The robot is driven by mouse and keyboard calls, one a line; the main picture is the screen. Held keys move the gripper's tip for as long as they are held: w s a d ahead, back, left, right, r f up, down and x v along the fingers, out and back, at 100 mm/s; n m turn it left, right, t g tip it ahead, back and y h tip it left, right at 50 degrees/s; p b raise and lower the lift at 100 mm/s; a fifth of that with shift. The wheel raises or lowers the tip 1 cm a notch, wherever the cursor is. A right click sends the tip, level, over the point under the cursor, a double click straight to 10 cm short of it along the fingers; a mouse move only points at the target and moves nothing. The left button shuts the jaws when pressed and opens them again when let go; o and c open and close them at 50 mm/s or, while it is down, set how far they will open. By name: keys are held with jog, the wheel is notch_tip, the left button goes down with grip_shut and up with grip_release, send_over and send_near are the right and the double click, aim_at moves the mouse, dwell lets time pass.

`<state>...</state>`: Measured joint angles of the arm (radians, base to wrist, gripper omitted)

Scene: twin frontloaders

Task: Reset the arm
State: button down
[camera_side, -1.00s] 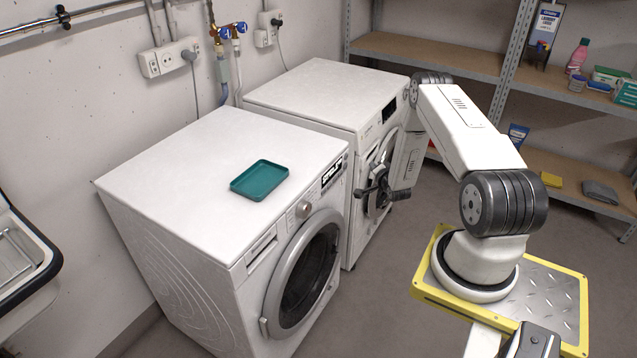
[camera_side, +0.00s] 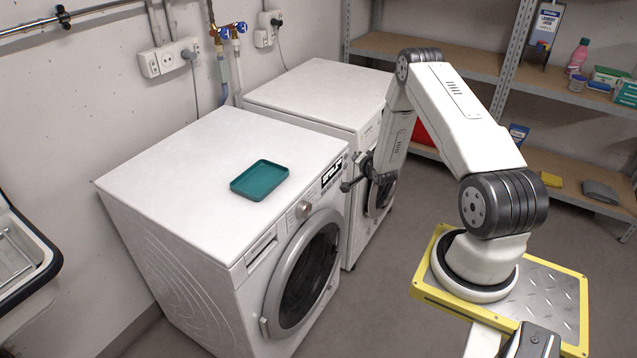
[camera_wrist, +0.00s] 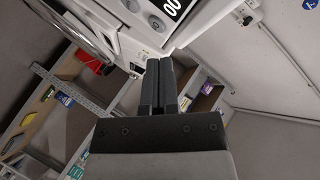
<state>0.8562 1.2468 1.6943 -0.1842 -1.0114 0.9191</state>
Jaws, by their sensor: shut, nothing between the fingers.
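My gripper (camera_side: 347,187) is at the right of the near washer's front panel in the side view, in front of the far machine. In the wrist view my gripper (camera_wrist: 160,62) is shut, its two dark fingers together with nothing between them. The near white washer (camera_side: 180,180) has its round door shut. The far white machine (camera_side: 310,92) stands behind it, its front partly hidden by my arm. Part of a machine's front with a display (camera_wrist: 165,12) shows at the top of the wrist view, beyond the fingertips.
A teal tray (camera_side: 259,180) lies on the near washer's top. Metal shelves (camera_side: 430,52) with bottles and boxes stand at the back right. A sink (camera_side: 20,250) is at the left edge. The floor (camera_side: 375,300) between the washer and my base is clear.

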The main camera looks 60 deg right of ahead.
jog(key=w+a+r+n+g+y, duration=0.1)
jog(key=w+a+r+n+y, duration=0.15)
jog(key=a+r+n, duration=0.6)
jog(key=w+a+r+n+g+y, duration=0.1)
jog(key=w+a+r+g+y, duration=0.2)
jog(key=a, duration=1)
jog(key=s+a+r+n+g+y, duration=0.1)
jog(key=s+a+r+n, duration=0.3)
jog(key=s+a, duration=0.4)
jog(key=s+a+r+n+g+y, duration=0.2)
jog(key=s+a+r+n+g, duration=0.1)
jog(key=s+a, duration=0.5)
jog(key=a+n, duration=0.1)
jog(key=a, duration=0.2)
jog(key=shift+s+a+r, duration=0.35)
jog(key=shift+s+r, duration=0.05)
jog(key=shift+n, duration=0.25)
